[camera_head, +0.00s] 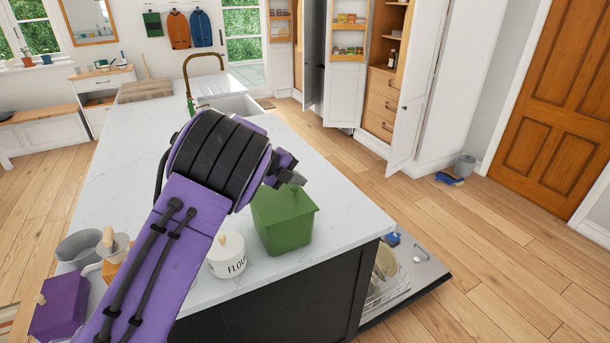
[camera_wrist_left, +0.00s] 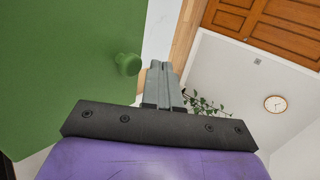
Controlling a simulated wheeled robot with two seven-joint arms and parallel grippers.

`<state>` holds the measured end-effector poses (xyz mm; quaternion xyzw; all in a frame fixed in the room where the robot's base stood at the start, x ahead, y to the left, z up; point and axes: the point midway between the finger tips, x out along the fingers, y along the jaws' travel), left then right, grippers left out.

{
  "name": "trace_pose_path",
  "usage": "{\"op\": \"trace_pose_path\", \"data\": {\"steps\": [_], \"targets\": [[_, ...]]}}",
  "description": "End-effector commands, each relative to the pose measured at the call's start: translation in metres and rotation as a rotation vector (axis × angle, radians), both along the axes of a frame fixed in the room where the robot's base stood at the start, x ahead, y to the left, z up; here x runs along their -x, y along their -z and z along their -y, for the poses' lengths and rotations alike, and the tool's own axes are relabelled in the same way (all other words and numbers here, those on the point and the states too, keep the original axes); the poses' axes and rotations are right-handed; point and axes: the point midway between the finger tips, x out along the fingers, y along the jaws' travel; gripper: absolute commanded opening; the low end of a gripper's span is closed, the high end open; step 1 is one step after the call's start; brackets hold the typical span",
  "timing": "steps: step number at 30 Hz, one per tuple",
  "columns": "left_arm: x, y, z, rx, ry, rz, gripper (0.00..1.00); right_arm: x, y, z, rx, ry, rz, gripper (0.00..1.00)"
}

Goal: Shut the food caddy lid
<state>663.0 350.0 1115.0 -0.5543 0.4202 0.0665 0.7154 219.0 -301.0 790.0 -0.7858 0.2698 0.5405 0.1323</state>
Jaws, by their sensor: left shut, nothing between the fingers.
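The green food caddy (camera_head: 284,232) stands on the near right corner of the white worktop. Its green lid (camera_head: 287,205) appears down on the body, with no gap visible on the near sides; the far side is partly hidden. My left gripper (camera_head: 299,178) is just above the lid, close to its small green knob. In the left wrist view the lid (camera_wrist_left: 60,70) fills the left side and the knob (camera_wrist_left: 128,64) sits just left of my shut, empty fingers (camera_wrist_left: 162,70). I cannot tell if they touch. My right gripper is not in view.
A white flour pot (camera_head: 227,258) stands left of the caddy. A purple box (camera_head: 60,306) and a grey jug (camera_head: 80,249) are at the near left. An open dishwasher door (camera_head: 425,268) is below the worktop's right side. The worktop behind is largely clear.

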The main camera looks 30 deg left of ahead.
Motion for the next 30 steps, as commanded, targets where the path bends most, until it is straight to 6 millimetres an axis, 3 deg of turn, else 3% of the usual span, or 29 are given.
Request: {"op": "trace_pose_path", "data": {"steps": [12, 21, 23, 30], "targets": [[-0.001, -0.002, 0.001, 0.0, 0.001, 0.0, 0.0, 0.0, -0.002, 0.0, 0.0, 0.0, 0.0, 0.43], [-0.002, -0.053, 0.008, -0.002, 0.008, 0.0, 0.0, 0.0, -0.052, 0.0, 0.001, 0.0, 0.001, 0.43], [-0.007, -0.055, 0.013, -0.005, 0.012, 0.005, 0.0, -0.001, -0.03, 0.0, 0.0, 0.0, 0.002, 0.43], [-0.019, -0.109, 0.026, -0.004, 0.01, 0.002, 0.0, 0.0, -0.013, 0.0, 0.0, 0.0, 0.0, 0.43]]}}
